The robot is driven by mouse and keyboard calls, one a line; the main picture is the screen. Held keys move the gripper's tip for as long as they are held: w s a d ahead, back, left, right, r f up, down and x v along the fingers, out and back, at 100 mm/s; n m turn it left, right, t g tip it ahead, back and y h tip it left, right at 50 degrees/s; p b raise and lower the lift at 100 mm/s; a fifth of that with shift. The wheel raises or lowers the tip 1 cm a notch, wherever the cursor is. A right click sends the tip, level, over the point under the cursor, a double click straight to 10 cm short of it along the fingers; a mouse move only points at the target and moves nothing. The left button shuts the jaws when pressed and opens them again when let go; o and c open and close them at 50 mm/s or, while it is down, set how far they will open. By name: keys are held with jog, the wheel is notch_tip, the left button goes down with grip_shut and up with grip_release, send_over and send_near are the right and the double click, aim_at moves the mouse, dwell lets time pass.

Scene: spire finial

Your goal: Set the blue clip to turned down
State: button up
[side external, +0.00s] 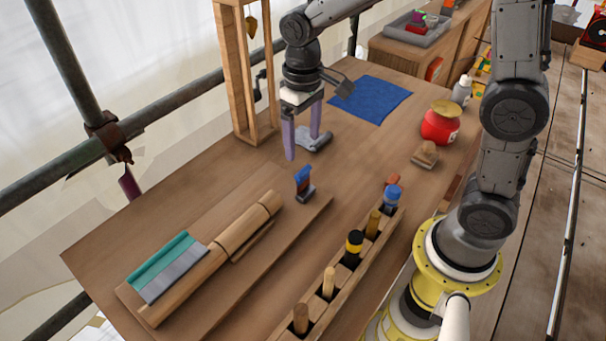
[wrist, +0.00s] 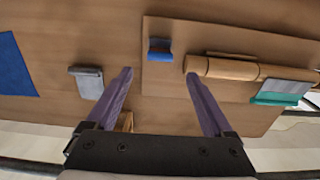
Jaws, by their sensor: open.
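The blue clip (side external: 303,176) stands on a small dark base at the right end of the wooden board. In the wrist view the clip (wrist: 160,49) lies beyond the gap between my fingers, a little left of the wooden roll. My gripper (side external: 303,147) has purple fingers and is open and empty. It hangs behind the clip in the side view, apart from it. The open fingers also show in the wrist view (wrist: 158,74).
A grey block-like part (side external: 318,142) sits close to my fingers. A wooden roll (side external: 235,228) and a teal-edged scraper (side external: 165,262) lie on the board. A tool rack (side external: 345,270) stands in front. A blue cloth (side external: 370,99) lies behind; a wooden frame (side external: 233,70) rises at left.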

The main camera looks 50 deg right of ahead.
aim_at(303, 169)
notch_tip(303, 169, down, 11)
jog(key=shift+r, duration=0.1)
dwell(0.3)
jog(key=c, duration=1.4)
jog(key=shift+o, duration=0.2)
